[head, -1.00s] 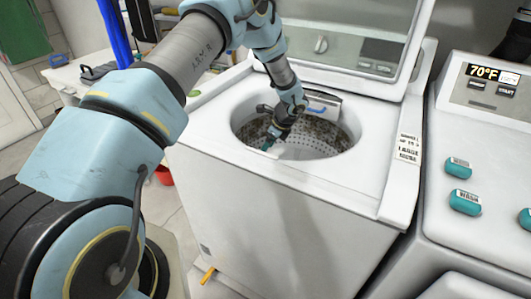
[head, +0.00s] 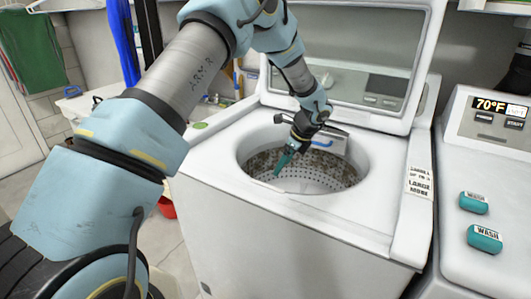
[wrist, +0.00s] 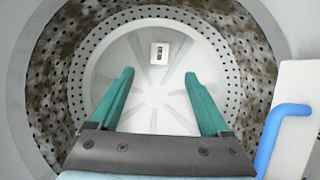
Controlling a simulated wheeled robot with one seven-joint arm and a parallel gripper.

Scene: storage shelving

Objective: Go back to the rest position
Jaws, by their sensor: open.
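My gripper (head: 284,160) is at the mouth of the open top-load washer (head: 290,235), pointing down into its drum (head: 318,170). In the wrist view, the two teal fingers of my gripper (wrist: 158,95) are spread apart with nothing between them. Below them is the drum floor (wrist: 150,65), with a small white rectangular piece (wrist: 159,53) on it. The drum's perforated wall has dark, dirty-looking patches. My arm reaches in from the left of the head view.
The raised lid (head: 350,50) stands behind the opening. A blue handle (wrist: 280,130) is close to the right of my gripper. A second machine (head: 490,180) with teal WASH boxes (head: 484,238) stands at right. A red bucket (head: 167,207) is on the floor at left.

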